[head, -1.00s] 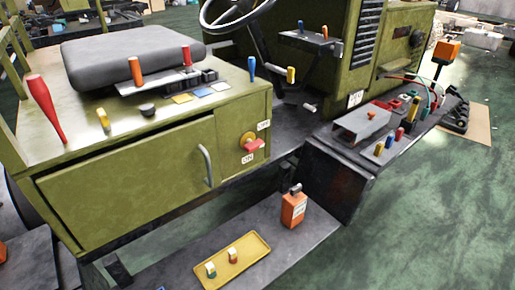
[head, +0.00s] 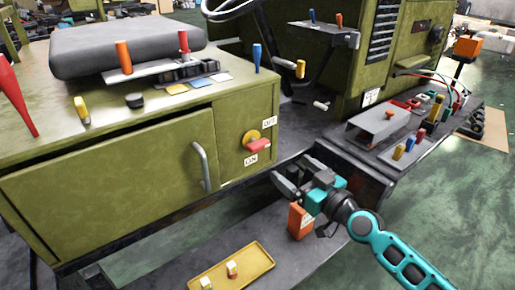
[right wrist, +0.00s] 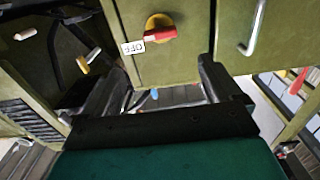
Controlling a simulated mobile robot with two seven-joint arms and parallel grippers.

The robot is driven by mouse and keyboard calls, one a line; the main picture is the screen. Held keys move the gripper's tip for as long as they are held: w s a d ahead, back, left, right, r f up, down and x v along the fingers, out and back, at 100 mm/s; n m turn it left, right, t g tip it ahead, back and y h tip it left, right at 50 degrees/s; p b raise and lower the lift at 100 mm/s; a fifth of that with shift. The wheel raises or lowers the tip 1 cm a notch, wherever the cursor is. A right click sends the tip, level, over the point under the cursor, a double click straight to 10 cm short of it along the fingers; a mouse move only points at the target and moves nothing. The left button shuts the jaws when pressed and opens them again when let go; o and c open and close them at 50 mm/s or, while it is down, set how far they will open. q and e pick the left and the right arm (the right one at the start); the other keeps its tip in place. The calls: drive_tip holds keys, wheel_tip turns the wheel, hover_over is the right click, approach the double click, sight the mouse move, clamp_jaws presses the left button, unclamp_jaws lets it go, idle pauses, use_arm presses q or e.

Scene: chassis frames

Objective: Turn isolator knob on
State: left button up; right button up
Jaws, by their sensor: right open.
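The isolator knob (head: 261,145) is a red handle on a yellow round plate, on the green cabinet's front (head: 160,165). An OFF label (head: 269,122) is above right of it and an ON label (head: 250,160) below it. In the right wrist view the red knob (right wrist: 158,34) shows beyond the fingers, beside the OFF label (right wrist: 132,47). My right gripper (head: 281,173) is open and empty, below and right of the knob and apart from it. Its two fingers (right wrist: 160,74) are spread wide in the wrist view. My left gripper is not in view.
A cabinet handle (head: 202,166) is left of the knob. A dark bracket (head: 382,130) and coloured levers are at right.

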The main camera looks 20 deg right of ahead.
sight(262, 146)
drive_tip(key=x, duration=1.1)
drive_tip(key=shift+w+a, duration=0.15)
drive_tip(key=shift+w, duration=0.2)
drive_tip(key=c, duration=1.1)
